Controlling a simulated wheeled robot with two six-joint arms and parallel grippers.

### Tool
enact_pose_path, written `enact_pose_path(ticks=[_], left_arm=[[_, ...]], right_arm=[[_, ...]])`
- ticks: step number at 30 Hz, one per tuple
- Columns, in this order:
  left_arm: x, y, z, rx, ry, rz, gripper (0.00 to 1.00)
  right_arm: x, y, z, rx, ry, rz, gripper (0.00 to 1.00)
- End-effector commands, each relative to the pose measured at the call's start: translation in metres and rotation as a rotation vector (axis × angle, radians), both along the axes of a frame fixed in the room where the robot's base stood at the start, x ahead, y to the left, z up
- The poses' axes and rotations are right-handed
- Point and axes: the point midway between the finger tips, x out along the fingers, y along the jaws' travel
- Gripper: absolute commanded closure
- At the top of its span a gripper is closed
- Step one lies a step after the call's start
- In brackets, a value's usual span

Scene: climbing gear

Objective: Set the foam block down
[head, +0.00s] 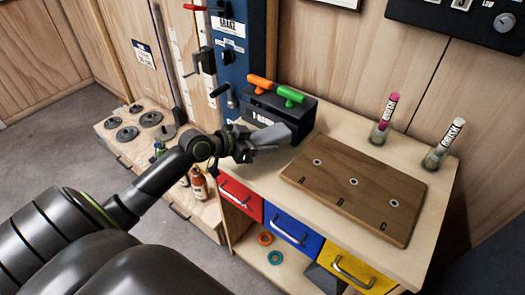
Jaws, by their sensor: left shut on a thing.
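My left arm comes in from the lower left, and its gripper (246,148) is shut on a grey block (272,135), which looks like the foam block. The block is tilted and appears to be above the left end of the light wooden workbench (322,128), in front of a black box. The gripper hides part of the block. I cannot tell whether the block touches the bench top. My right gripper is not in view.
The black box (300,122) carries an orange and a green handle. A brown board (345,215) marked with letters covers the bench's front middle. Two chalk holders (379,132) (436,155) stand at the back right. Red, blue and yellow drawers (291,228) are below. Bottles (198,184) stand left.

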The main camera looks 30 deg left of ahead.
Motion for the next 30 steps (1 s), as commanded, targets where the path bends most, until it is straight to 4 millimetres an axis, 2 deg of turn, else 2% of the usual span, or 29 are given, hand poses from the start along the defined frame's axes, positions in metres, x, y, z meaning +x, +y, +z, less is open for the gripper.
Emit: enact_pose_path(ticks=[7,20,21,25,30], left_arm=[[0.000,0.000,-0.035,-0.004,0.003,0.002,0.70],[0.000,0.000,-0.042,-0.001,0.000,0.000,0.70],[0.000,0.000,-0.040,0.000,0.001,0.000,0.42],[0.000,0.000,-0.040,0.000,0.001,0.000,0.26],[0.000,0.000,-0.040,0.000,0.001,0.000,0.26]], right_arm=[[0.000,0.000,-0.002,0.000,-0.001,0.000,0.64],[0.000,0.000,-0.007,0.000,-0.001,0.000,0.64],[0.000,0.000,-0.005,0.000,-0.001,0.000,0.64],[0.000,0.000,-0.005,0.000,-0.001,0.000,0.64],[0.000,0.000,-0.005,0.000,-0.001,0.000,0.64]])
